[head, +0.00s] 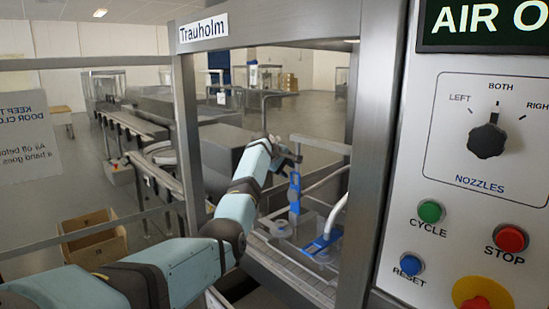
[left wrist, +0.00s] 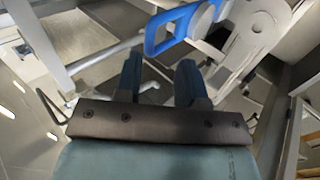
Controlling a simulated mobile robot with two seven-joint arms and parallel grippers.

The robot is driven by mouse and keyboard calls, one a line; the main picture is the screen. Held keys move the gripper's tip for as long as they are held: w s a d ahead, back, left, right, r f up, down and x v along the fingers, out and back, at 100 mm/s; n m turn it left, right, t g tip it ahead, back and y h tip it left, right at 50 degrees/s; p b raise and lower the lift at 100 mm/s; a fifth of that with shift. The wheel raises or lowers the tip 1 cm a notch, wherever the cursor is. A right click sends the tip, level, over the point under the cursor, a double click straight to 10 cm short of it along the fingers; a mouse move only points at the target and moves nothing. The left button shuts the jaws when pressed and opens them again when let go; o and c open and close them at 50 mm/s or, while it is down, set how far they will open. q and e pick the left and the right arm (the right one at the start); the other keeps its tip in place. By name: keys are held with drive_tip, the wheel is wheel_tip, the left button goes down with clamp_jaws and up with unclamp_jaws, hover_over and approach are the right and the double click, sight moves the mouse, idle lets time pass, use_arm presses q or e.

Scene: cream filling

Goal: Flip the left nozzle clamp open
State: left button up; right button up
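Inside the machine's window opening in the head view, a blue clamp handle (head: 295,193) stands upright. A second blue handle (head: 320,243) lies low, to the right and nearer. My left gripper (head: 287,154) is by the top of the upright handle. In the left wrist view my left gripper (left wrist: 160,78) has its two dark blue fingers apart with nothing between them. A blue loop-shaped clamp handle (left wrist: 178,27) lies just beyond the fingertips, apart from them, joined to grey metal clamp parts (left wrist: 250,40). My right gripper is not in view.
A steel frame post (head: 188,140) and the thick right post (head: 372,150) flank the opening my left arm passes through. The control panel (head: 470,180) with knob and buttons is at the right. A cardboard box (head: 95,240) stands low at the left.

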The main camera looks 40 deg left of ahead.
use_arm(q)
drive_tip(key=b+v, duration=0.1)
drive_tip(key=v, duration=0.7)
drive_tip(key=shift+s+b, duration=0.2)
drive_tip(key=shift+b, duration=0.15)
drive_tip(key=shift+a+r, duration=0.1)
drive_tip(key=shift+r, duration=0.05)
